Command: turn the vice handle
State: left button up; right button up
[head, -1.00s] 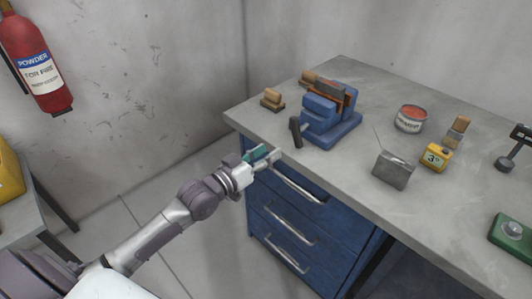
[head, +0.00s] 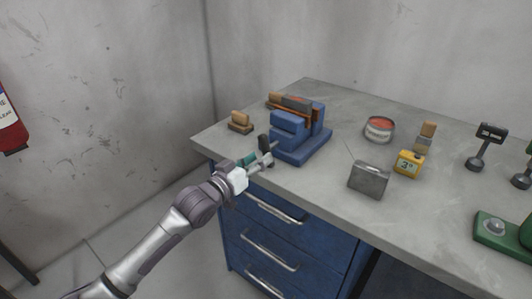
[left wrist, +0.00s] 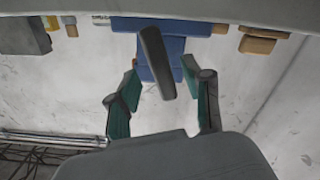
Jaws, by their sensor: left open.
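The blue vice (head: 303,142) stands near the left front corner of the workbench. Its dark handle (head: 264,144) points up at the vice's front. In the left wrist view the handle (left wrist: 156,62) is a dark, slightly slanted bar in front of the blue vice body (left wrist: 172,50). My left gripper (head: 268,158) is open at the front edge of the bench, right at the handle. In the left wrist view the handle lies between the two spread fingers (left wrist: 160,82); I cannot tell whether either finger touches it. My right gripper is not in view.
A wooden-handled block (head: 240,122) sits left of the vice. A grey metal box (head: 368,179), a yellow timer (head: 409,164) and a can (head: 380,129) stand to its right. Blue drawers with metal handles (head: 270,248) are below. Bare bench top lies between the vice and the grey box.

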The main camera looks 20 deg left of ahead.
aim_at(272, 147)
pick_arm(q)
jog(key=shift+x, duration=2)
grip_shut()
